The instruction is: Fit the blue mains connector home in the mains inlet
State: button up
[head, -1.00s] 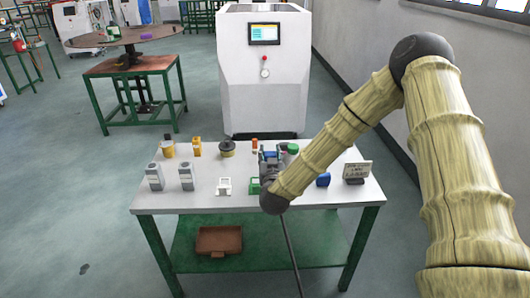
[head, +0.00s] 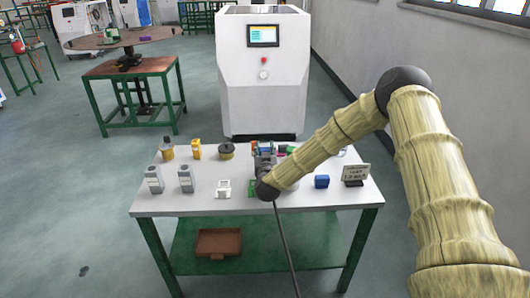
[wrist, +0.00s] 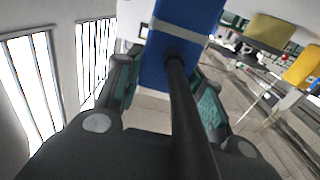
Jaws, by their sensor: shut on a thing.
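My gripper (wrist: 165,85) is shut on the blue mains connector (wrist: 180,55), a blue block with a pale stripe in the wrist view. A black cable (wrist: 185,110) leaves the connector's near end. In the head view my gripper (head: 264,158) is over the back middle of the white-topped table, and my wrist partly hides it. The cable (head: 286,245) hangs down past the table's front edge. The connector's front end is hidden. I cannot make out the mains inlet for certain in either view.
A blue block (head: 321,181) and a small sign (head: 355,172) stand on the table (head: 200,203) to the right. Two grey blocks (head: 154,180) (head: 186,178) and a white stand (head: 223,188) are left of my wrist. A large white cabinet (head: 262,90) stands behind the table.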

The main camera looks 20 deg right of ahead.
jog(key=shift+f, duration=0.45)
jog(key=shift+f, duration=0.15)
jog(key=o, duration=1.1)
